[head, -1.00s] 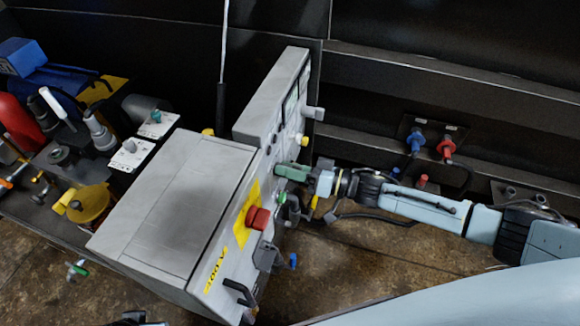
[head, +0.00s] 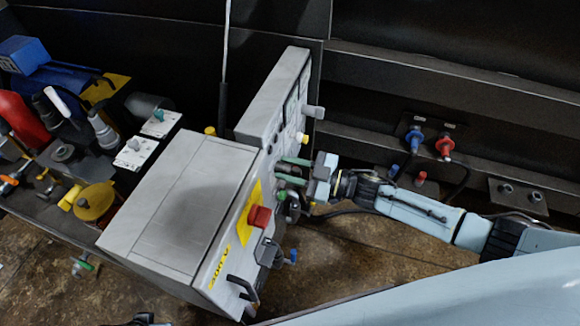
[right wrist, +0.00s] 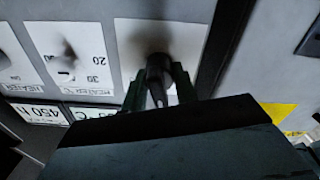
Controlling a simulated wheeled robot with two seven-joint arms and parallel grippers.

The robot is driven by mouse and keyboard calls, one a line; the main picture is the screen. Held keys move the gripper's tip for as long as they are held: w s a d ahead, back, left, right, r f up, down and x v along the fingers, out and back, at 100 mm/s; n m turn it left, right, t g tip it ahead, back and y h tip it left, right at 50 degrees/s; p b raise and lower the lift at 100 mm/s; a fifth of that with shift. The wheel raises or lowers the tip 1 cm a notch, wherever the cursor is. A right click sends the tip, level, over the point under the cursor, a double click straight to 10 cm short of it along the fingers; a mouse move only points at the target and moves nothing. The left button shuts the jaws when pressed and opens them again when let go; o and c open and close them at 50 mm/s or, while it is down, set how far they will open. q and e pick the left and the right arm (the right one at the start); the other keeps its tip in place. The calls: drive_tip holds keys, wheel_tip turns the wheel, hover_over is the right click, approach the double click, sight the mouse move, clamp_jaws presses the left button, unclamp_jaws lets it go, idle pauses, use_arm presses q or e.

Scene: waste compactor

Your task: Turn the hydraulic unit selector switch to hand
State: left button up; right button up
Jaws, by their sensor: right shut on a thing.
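My right gripper (head: 280,171) is at the front panel of the grey control cabinet (head: 180,195), its two green fingers reaching to the panel face. In the right wrist view the fingers (right wrist: 158,88) stand on either side of a dark selector knob (right wrist: 157,68) on a white label plate, and they are shut on it. The plate's writing is mostly hidden, so I cannot read the knob's setting. A neighbouring heater dial plate (right wrist: 68,45) shows beside it. My left gripper is not in view.
A red button (head: 259,216) on a yellow plate and a black handle (head: 242,287) stick out from the cabinet front. Blue (head: 415,138) and red (head: 444,146) hose fittings are on the dark wall. A tool-covered bench stands at the left.

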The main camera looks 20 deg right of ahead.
drive_tip(key=n, duration=0.4)
drive_tip(key=shift+s+f, duration=0.1)
drive_tip(key=shift+f, duration=0.05)
drive_tip(key=shift+n, duration=0.7)
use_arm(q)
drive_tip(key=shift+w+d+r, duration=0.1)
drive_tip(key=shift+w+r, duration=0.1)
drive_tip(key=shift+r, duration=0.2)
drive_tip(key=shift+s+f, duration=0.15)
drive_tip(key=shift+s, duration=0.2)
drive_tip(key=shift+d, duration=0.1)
use_arm(e)
drive_tip(key=o, duration=0.6)
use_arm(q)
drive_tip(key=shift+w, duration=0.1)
